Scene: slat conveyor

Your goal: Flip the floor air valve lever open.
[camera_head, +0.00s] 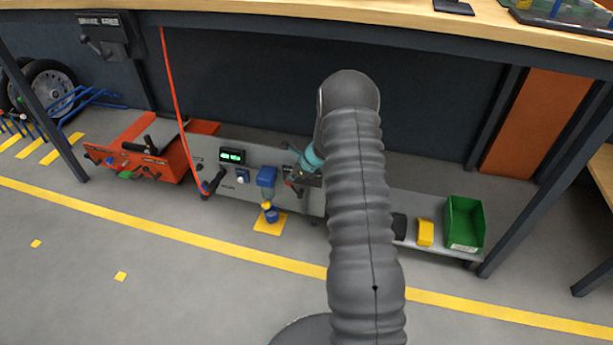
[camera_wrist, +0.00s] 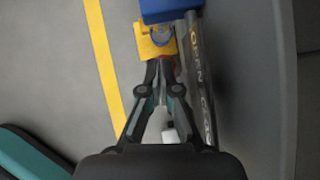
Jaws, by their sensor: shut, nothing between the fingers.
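The valve is on or beside a low grey panel (camera_head: 240,185) under the bench. In the wrist view a dark bar or panel edge (camera_wrist: 197,75) carries the word OPEN and further lettering. A small red piece (camera_wrist: 170,58) shows just at my fingertips; I cannot tell if it is the lever or if they touch. The rest of the lever is hidden. My gripper (camera_wrist: 161,64) is shut and empty, pointing along the panel beside the lettering. In the head view my gripper (camera_head: 294,172) is small and partly hidden near the panel, right of the blue unit.
A blue unit (camera_head: 267,176) with a yellow floor plate (camera_head: 271,226) stands left of my gripper. An orange box (camera_head: 140,150) is further left. A green bin (camera_head: 464,224) and yellow block (camera_head: 425,232) sit right. The bench top (camera_head: 400,18) overhangs; floor in front is clear.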

